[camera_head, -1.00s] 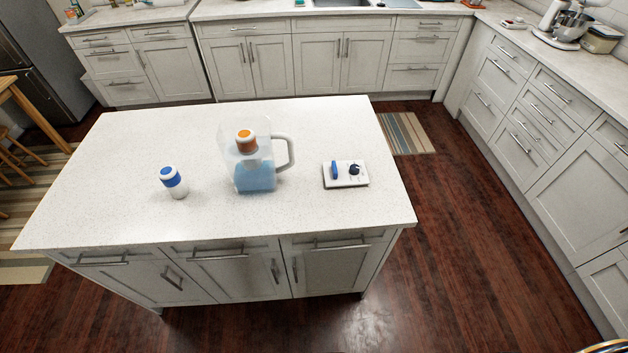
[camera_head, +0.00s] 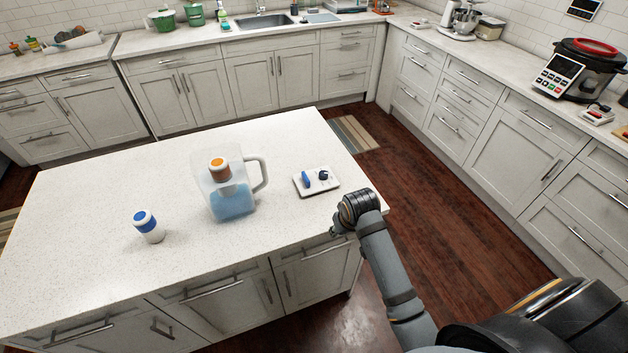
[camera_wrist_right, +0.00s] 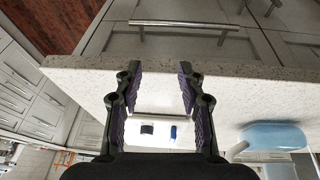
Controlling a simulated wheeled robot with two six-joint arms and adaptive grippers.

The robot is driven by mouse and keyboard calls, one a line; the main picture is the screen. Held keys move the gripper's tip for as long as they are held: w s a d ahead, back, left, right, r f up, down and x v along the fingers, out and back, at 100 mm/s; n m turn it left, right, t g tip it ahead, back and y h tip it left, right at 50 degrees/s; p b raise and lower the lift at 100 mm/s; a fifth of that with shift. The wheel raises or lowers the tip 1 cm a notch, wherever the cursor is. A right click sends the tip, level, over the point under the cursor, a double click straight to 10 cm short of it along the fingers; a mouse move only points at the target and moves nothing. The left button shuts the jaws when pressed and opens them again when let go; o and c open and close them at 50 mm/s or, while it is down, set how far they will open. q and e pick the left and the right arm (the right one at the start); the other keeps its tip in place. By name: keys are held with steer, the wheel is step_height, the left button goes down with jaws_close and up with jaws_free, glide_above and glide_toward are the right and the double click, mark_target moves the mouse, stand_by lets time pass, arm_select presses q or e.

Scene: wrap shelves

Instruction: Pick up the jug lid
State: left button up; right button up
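A clear jug (camera_head: 232,200) with blue liquid stands on the island counter, handle to the right. An orange-topped brown piece (camera_head: 219,169) shows at its top; I cannot tell whether it is the jug lid. In the right wrist view, part of the jug (camera_wrist_right: 274,136) shows at the lower right. A small white tray (camera_head: 327,189) right of the jug holds a blue piece (camera_head: 306,180) and a dark piece (camera_head: 323,174). My right gripper (camera_wrist_right: 158,88) is open and empty at the counter's front edge, with the tray beyond its fingers. My left gripper is out of view.
A white cup with a blue band (camera_head: 149,227) stands left of the jug on the island counter (camera_head: 95,200). The counter between them is clear. Cabinets (camera_head: 545,150) line the right side beyond a strip of wood floor. A cooker (camera_head: 580,70) stands on the right counter.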

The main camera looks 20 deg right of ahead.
steer(key=w+r, duration=0.1)
steer(key=w, duration=0.2)
steer(key=w+a+r, duration=0.1)
steer(key=w+r, duration=0.1)
steer(key=w, duration=0.1)
steer(key=w+r, duration=0.1)
steer(key=w, duration=0.2)
steer(key=shift+w+a+r, duration=0.15)
steer(key=shift+a+r, duration=0.05)
steer(key=shift+r, duration=0.15)
glide_toward(306, 177)
steer(key=shift+y, duration=0.4)
steer(key=x, duration=0.3)
steer(key=p+x, duration=0.1)
steer(key=shift+s+d+f, duration=0.25)
steer(key=shift+f, duration=0.15)
steer(key=shift+w+f+p, duration=0.2)
steer(key=shift+f+p, duration=0.1)
steer(key=shift+p, duration=0.05)
steer(key=x, duration=0.4)
steer(key=shift+w+f+p, duration=0.2)
steer(key=shift+w+p, duration=0.15)
steer(key=shift+p, duration=0.05)
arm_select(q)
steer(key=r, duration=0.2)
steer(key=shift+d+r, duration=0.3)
arm_select(e)
steer(key=shift+t, duration=0.3)
steer(key=shift+c, duration=0.3)
jaws_close()
